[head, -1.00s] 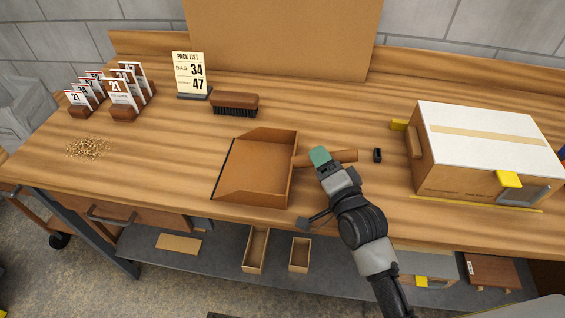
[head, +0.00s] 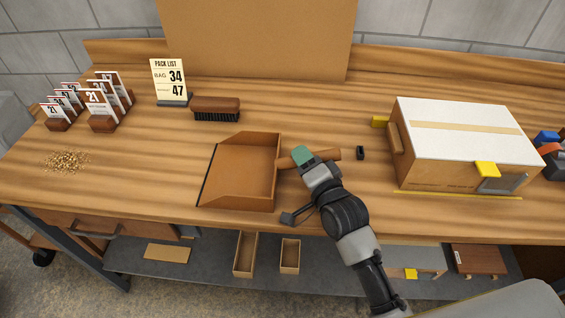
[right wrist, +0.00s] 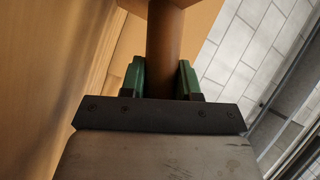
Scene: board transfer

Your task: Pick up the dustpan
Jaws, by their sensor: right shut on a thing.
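The brown dustpan (head: 243,172) sits at the front middle of the wooden workbench, its open edge to the left and its round handle (head: 325,155) to the right. I cannot tell whether it touches the bench top. My right gripper (head: 303,155) is shut on the handle near the pan. In the right wrist view, the handle (right wrist: 163,60) runs between the two green fingers of my right gripper (right wrist: 163,78). My left gripper is not in view.
A brush (head: 217,108) lies behind the dustpan. A pile of grain (head: 65,161) lies at the left, near card holders (head: 103,108). A pack list sign (head: 169,82) stands at the back. A large box (head: 462,145) and a small black object (head: 360,152) are at the right.

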